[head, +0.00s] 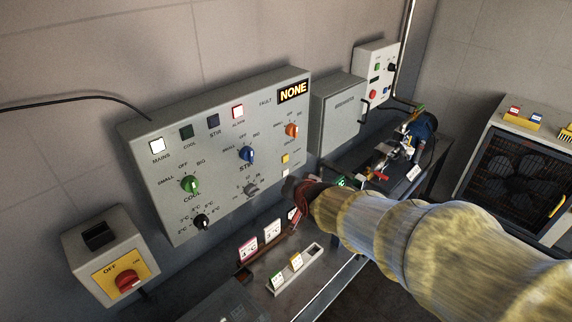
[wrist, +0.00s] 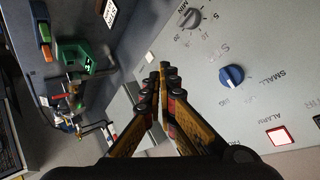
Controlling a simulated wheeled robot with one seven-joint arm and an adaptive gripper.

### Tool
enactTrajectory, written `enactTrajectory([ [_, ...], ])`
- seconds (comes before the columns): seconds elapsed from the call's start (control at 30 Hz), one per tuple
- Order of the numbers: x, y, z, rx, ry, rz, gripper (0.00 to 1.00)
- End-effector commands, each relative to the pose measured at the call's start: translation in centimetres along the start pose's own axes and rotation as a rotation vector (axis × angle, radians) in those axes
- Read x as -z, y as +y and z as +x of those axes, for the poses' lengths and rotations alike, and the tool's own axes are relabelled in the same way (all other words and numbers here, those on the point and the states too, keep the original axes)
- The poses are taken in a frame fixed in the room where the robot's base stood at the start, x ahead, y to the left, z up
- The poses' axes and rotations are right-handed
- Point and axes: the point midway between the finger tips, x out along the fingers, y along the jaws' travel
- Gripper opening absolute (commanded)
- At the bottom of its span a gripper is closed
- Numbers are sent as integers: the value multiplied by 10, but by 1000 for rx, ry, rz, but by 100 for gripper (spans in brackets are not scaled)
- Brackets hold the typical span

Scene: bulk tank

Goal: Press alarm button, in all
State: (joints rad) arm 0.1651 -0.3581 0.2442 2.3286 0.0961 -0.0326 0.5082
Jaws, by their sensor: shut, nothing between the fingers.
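The grey control panel (head: 215,150) hangs on the wall and bears a square with a red rim and pale lit face, the alarm square (head: 238,112), labelled ALARM. It also shows at the lower right of the wrist view (wrist: 279,136). A yellow square (head: 285,158) and a white square (head: 285,172) sit at the panel's lower right. My gripper (head: 296,188) is in front of the panel's lower right corner, below these squares. In the wrist view my gripper (wrist: 165,67) has its fingertips together and empty, apart from the alarm square.
The panel carries a green knob (head: 190,184), a blue knob (head: 247,154), an orange knob (head: 291,130) and a display (head: 293,91) reading NONE. A box with a red switch (head: 127,281) is at lower left. A grey cabinet (head: 337,115) stands right of the panel.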

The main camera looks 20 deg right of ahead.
Motion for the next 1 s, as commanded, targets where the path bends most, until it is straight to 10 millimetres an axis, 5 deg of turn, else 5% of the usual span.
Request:
enactTrajectory([
  [0.03, 6, 15, 30, -1, 51, 80, 0],
  [0.1, 21, 29, 59, 15, 135, 186, 0],
  [0.3, 52, 72, 111, 70, 333, 410, 0],
  [0.5, 64, 93, 127, 106, 427, 502, 0],
  [1.0, 67, 90, 130, 114, 437, 510, 0],
])
